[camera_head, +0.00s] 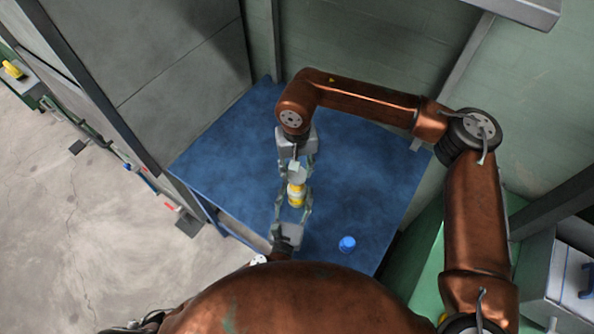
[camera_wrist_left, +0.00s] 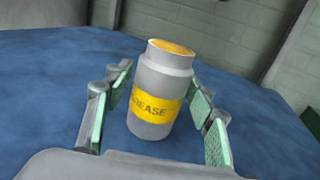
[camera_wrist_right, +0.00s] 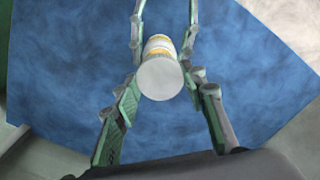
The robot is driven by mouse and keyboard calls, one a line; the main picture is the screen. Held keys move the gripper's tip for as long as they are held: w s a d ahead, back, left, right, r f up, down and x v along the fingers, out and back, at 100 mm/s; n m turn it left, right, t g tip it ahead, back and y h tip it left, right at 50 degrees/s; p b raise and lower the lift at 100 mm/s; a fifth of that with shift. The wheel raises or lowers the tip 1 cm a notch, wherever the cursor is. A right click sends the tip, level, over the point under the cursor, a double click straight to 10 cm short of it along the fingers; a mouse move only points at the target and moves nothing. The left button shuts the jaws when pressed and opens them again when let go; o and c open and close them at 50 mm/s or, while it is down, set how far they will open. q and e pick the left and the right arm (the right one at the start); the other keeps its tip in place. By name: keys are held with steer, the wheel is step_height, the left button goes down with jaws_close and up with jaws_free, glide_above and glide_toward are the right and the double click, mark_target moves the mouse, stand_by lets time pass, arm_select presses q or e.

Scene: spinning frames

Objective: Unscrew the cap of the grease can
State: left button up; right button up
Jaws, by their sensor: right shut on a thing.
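The grease can (camera_wrist_left: 152,88) is a grey-white jar with a yellow GREASE label and an orange-yellow top. It stands upright on the blue table, and also shows in the head view (camera_head: 296,194). My left gripper (camera_head: 293,200) is open, with its fingers (camera_wrist_left: 160,82) on both sides of the can. My right gripper (camera_head: 297,163) is above the can, pointing down. It is shut on the pale grey cap (camera_wrist_right: 160,80), a round disc between its fingertips (camera_wrist_right: 160,82). No cap sits on the can in the left wrist view. The cap hides part of the can in the right wrist view.
The blue table (camera_head: 375,180) is mostly bare around the can. A small blue round object (camera_head: 347,243) lies at its near right. Grey panels stand at the left, and a green wall rises behind. A grey box (camera_head: 565,275) is at the far right.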

arm_select(q)
steer(key=shift+o, duration=1.3)
steer(key=shift+r, duration=0.25)
